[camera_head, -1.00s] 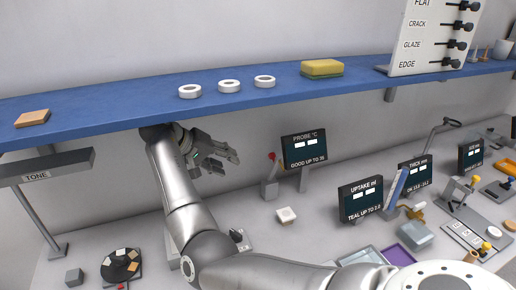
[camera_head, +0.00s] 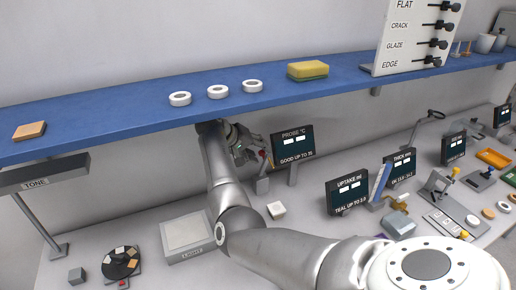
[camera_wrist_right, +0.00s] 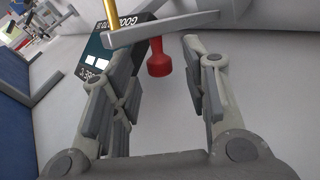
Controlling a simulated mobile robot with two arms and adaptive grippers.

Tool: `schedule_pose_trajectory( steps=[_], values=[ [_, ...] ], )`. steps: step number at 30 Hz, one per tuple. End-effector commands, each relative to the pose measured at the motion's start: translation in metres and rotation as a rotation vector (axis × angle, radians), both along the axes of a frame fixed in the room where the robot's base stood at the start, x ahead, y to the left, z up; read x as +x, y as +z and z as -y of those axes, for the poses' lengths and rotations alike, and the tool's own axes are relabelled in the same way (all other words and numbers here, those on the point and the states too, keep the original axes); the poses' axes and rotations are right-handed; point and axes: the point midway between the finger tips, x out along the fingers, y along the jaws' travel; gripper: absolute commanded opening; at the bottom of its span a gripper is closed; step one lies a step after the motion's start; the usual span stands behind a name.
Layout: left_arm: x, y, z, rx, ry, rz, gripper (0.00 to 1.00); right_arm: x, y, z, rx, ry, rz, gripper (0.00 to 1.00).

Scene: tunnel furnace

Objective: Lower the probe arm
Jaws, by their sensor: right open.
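The probe arm is a grey bar (camera_wrist_right: 165,29) in the right wrist view, with a red knob (camera_wrist_right: 157,58) and a thin brass rod (camera_wrist_right: 110,14). In the head view it stands by the PROBE °C display (camera_head: 293,144), largely hidden by my gripper. My right gripper (camera_head: 256,148) is open and empty, under the blue shelf and just left of the display. In the right wrist view its fingers (camera_wrist_right: 152,82) lie either side of the knob, which appears a little beyond them; I cannot tell whether they touch. My left gripper is not in view.
The blue shelf (camera_head: 130,104) runs above my right arm, carrying white rings (camera_head: 217,92) and a sponge (camera_head: 308,70). The UPTAKE display (camera_head: 347,193) stands to the right.

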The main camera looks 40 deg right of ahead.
Motion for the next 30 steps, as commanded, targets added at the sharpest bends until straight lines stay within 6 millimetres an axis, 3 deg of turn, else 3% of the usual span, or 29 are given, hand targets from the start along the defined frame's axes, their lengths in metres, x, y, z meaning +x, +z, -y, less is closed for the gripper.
schedule_pose_trajectory(
  steps=[10,20,30],
  values=[
    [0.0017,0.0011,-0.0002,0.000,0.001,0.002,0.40,-0.0003,-0.0037,0.0034,0.000,0.000,0.000,0.42],
    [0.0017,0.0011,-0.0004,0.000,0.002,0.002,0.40,-0.0003,-0.0033,0.0031,0.000,0.000,0.000,0.01],
    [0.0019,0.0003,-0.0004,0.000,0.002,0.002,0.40,-0.0001,-0.0037,0.0030,-0.003,0.001,0.007,0.00]
  ],
)
